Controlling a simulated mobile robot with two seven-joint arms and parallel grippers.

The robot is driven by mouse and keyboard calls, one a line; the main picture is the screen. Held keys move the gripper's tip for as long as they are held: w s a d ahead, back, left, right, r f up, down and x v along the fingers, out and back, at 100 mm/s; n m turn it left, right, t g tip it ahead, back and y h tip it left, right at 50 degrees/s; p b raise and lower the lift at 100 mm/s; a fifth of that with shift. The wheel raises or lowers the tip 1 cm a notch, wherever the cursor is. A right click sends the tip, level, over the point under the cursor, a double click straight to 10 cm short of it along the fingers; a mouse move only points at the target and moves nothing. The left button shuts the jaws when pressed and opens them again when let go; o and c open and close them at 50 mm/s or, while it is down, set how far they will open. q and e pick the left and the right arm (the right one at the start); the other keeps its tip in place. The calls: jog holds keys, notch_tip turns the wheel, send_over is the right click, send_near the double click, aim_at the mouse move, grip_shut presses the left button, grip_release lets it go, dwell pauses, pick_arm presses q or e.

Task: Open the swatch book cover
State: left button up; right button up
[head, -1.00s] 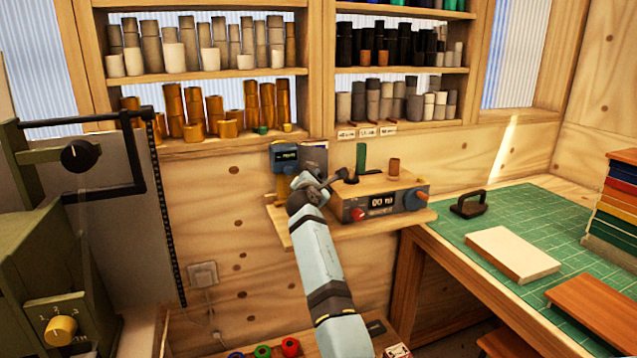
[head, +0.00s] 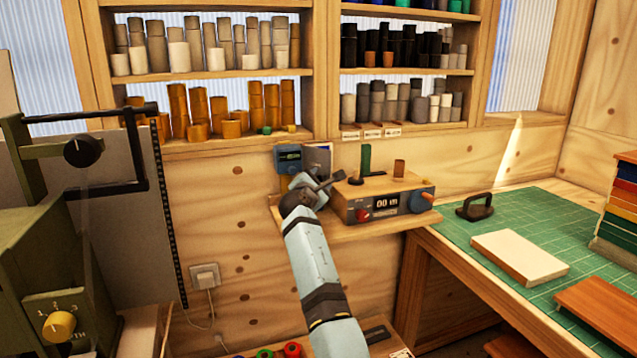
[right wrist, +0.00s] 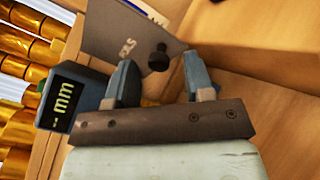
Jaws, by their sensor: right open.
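A grey panel (right wrist: 122,38) with lettering, which appears to be the swatch book cover, stands upright beyond my right gripper in the right wrist view. It carries a dark round knob (right wrist: 158,57). In the head view the grey panel (head: 319,156) shows small behind my gripper, beside a blue gauge. My right gripper (right wrist: 160,84) is open, with one finger on each side of the knob in the picture. I cannot tell whether they touch it. In the head view my right gripper (head: 322,186) is at the shelf, partly hiding what is behind it. My left gripper is out of view.
The blue gauge with a display (right wrist: 70,100) is close to the left finger. A wooden box with a readout (head: 385,200) sits to the right on the small shelf (head: 345,234). Rolls fill the shelves above. A green mat (head: 540,215) covers the right table.

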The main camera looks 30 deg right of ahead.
jog(key=v, duration=1.3)
jog(key=shift+s+a, duration=0.15)
